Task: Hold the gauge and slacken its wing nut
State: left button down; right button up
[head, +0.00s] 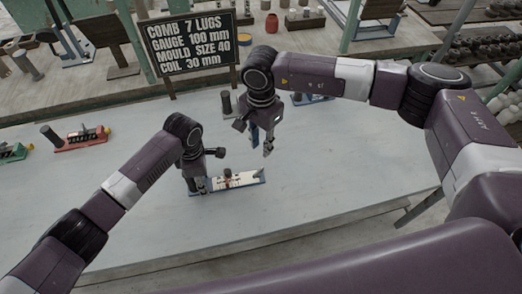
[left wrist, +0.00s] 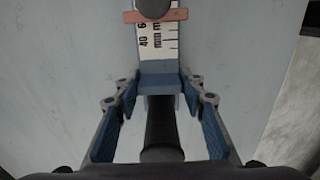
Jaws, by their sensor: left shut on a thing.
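The gauge (head: 240,181) lies on the pale bench, a blue bar with a white scale. It also shows in the left wrist view (left wrist: 158,75), with the numbers 40 and 60 partly readable. A pinkish slider (left wrist: 176,15) crosses the scale, with a dark round knob (left wrist: 153,8) on it, cut by the frame's top; I cannot make out wings. My left gripper (head: 201,186) is shut on the gauge at its left end, around the dark handle (left wrist: 161,128). My right gripper (head: 261,142) is open and empty, above and behind the gauge's right half, apart from it.
A black sign (head: 190,45) with white text stands behind. A red-based device (head: 82,138) and a green one (head: 12,152) lie at the left. A blue device (head: 312,99) lies behind my right arm. The bench (head: 330,165) is clear right of the gauge.

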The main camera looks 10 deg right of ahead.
dwell(0.3)
pick_arm(q)
jog(key=c, duration=1.2)
grip_release()
jog(key=shift+o, duration=0.2)
